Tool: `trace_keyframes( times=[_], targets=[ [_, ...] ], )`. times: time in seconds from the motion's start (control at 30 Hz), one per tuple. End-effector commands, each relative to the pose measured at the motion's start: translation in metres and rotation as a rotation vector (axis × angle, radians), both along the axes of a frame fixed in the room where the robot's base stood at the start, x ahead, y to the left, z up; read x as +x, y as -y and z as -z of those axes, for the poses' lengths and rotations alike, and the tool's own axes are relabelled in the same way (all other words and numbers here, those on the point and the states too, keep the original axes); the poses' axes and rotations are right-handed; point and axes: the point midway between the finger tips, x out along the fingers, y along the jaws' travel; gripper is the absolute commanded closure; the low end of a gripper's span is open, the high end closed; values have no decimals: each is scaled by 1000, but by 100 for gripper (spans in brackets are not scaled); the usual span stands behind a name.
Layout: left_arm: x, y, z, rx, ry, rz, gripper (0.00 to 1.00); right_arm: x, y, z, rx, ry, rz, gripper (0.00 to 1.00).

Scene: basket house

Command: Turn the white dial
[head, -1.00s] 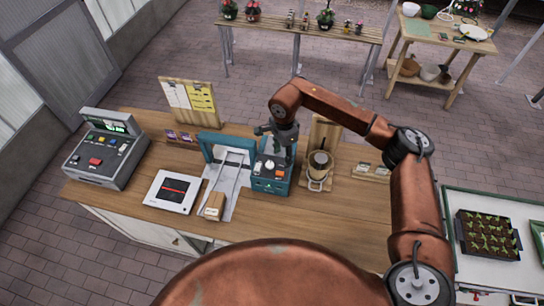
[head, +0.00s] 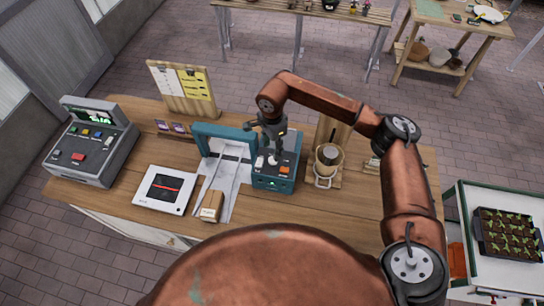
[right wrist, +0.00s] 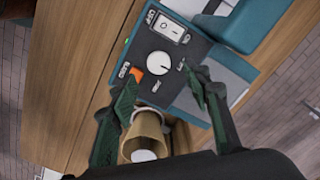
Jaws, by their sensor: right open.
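The white dial (right wrist: 158,63) is a round knob with a pointer line on the dark top face of a teal box (head: 275,183) on the wooden counter. In the head view the white dial (head: 260,161) shows just beside my right gripper (head: 274,158). In the right wrist view my right gripper (right wrist: 160,92) is open, with its two green-padded fingers apart and pointing at the panel. The dial lies between and a little beyond the fingertips, and nothing is held. My left gripper is not in view.
An orange button (right wrist: 136,73) and a white rocker switch (right wrist: 168,27) share the panel with the dial. A teal frame (head: 226,138) stands left of the box, and a cup in a holder (head: 328,155) stands right. A grey register (head: 90,145) is at the far left.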

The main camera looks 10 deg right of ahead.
Motion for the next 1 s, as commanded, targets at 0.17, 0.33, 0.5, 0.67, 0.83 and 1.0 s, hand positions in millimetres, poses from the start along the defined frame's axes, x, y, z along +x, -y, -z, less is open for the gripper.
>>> trace_keyframes(
  times=[0.17, 0.33, 0.5, 0.67, 0.83, 1.0],
  targets=[
    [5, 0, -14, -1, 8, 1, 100, -2, 3, 26, 0, -3, 8, 56],
    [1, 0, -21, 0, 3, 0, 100, -1, 2, 50, 0, -2, 6, 56],
    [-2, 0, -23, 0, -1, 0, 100, -1, 2, 62, 0, 0, 4, 56],
    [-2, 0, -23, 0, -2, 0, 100, 0, 1, 65, 0, 1, 2, 56],
    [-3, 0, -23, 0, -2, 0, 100, 0, 1, 65, 0, 0, 1, 59],
    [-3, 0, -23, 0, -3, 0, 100, 0, 1, 64, 0, 0, 1, 71]
  ],
)
